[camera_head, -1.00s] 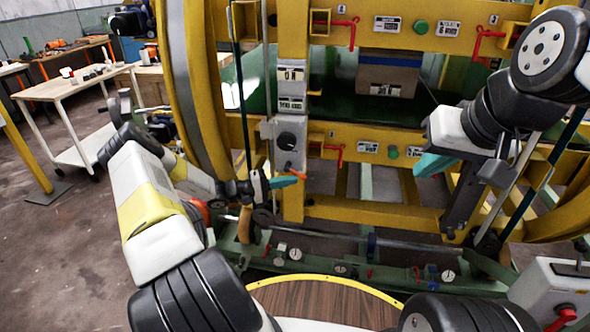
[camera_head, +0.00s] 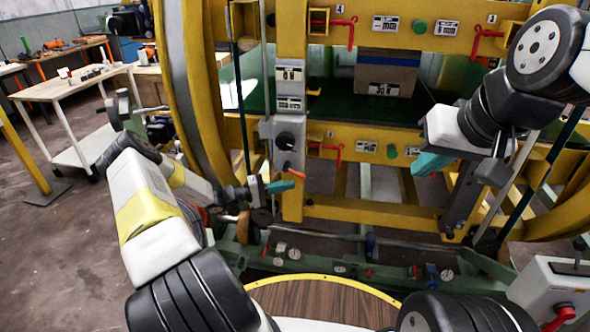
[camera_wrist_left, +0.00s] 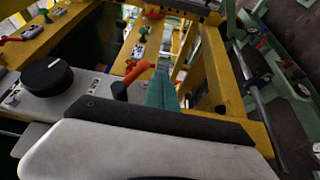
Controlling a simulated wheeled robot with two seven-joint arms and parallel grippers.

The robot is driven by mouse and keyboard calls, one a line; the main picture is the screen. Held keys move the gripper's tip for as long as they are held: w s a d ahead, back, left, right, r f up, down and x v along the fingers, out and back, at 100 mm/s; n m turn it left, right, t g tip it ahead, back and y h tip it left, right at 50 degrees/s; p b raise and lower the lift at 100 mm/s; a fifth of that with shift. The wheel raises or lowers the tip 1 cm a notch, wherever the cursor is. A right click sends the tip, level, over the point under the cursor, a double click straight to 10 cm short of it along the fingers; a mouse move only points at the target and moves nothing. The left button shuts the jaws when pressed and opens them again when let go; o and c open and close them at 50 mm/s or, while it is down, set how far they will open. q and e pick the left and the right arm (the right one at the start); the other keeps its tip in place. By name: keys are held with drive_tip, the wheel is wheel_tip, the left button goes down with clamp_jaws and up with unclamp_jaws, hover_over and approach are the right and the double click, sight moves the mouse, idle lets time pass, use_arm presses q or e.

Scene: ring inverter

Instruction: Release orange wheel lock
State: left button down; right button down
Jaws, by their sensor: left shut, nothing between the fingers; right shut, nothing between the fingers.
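An orange lever (camera_head: 296,173) sticks out from the lower part of a grey switch box (camera_head: 287,134) on the yellow ring frame. It also shows in the left wrist view (camera_wrist_left: 132,79), beside the teal fingers. I take it to be the wheel lock. My left gripper (camera_head: 280,186), with teal fingertips, is shut and empty just below and left of the lever's end in the head view; in the wrist view its fingers (camera_wrist_left: 162,88) are just right of it. Whether they touch cannot be told. My right gripper (camera_head: 431,164) is shut and empty, apart from the frame's right-hand lever.
The box carries a black knob (camera_head: 286,141) above the lever. A red handle (camera_head: 328,151) sits on the yellow beam to the right. Green base rails with gauges (camera_head: 294,254) run below. A grey control box (camera_head: 552,290) stands at the lower right.

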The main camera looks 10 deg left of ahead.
use_arm(q)
drive_tip(key=f+v, duration=0.2)
drive_tip(key=v, duration=0.9)
drive_tip(key=shift+f, duration=0.1)
